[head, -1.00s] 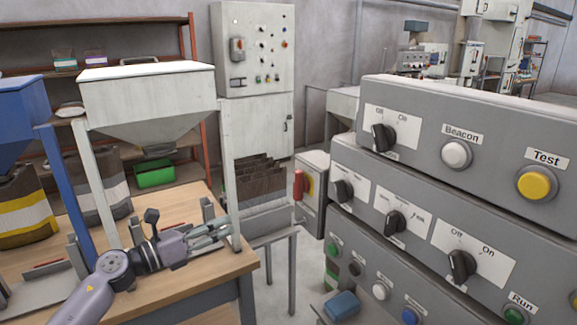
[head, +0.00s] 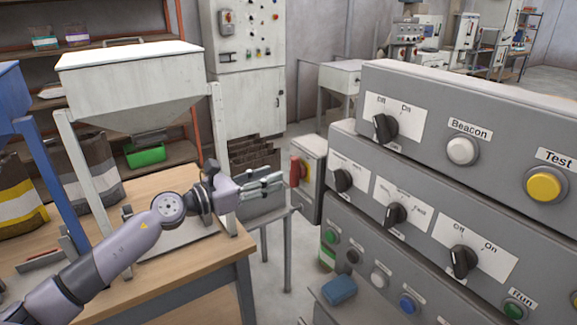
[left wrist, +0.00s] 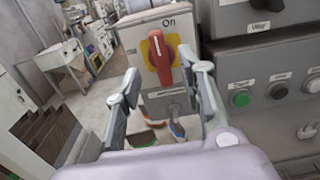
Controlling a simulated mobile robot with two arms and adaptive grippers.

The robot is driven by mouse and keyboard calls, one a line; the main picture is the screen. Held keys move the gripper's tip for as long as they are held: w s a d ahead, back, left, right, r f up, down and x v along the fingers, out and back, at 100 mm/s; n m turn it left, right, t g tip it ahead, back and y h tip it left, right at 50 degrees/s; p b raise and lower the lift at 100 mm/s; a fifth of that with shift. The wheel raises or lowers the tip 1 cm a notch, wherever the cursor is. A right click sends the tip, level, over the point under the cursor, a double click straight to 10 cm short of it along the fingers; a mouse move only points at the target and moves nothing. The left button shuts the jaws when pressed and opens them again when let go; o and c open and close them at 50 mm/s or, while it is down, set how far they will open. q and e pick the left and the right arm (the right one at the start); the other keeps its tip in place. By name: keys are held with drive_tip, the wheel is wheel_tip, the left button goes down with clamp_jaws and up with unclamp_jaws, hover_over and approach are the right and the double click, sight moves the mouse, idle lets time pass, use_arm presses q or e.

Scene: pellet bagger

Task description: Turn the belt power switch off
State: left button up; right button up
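A red rotary handle (left wrist: 161,58) on a yellow plate is mounted on the side of a grey switch box (left wrist: 148,28). In the left wrist view the handle stands roughly upright, below the word "On"; a small label to its left and one lower down are too small to read surely. In the head view the handle (head: 296,171) and its box (head: 311,180) are left of the big grey panels. My left gripper (head: 282,182) is open and empty, just left of the handle. In the left wrist view its fingers (left wrist: 168,84) are spread apart, with the handle between and beyond them. My right gripper is out of view.
Grey control panels (head: 480,100) with black knobs and coloured buttons fill the right side. A white hopper (head: 130,80) stands on the wooden bench (head: 215,262) to the left. A blue object (head: 339,289) lies low in front of the panels.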

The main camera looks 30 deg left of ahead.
sight(290, 169)
use_arm(q)
drive_tip(key=p+x, duration=0.1)
drive_tip(key=x, duration=0.3)
drive_tip(key=shift+w+r+p, duration=0.15)
drive_tip(key=shift+w+p, duration=0.15)
drive_tip(key=shift+w, duration=0.1)
drive_tip(key=shift+x, duration=0.8)
drive_tip(key=shift+d, duration=0.15)
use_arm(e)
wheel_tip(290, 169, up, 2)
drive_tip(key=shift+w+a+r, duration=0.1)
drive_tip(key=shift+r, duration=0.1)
use_arm(q)
drive_tip(key=shift+c, duration=0.2)
clamp_jaws()
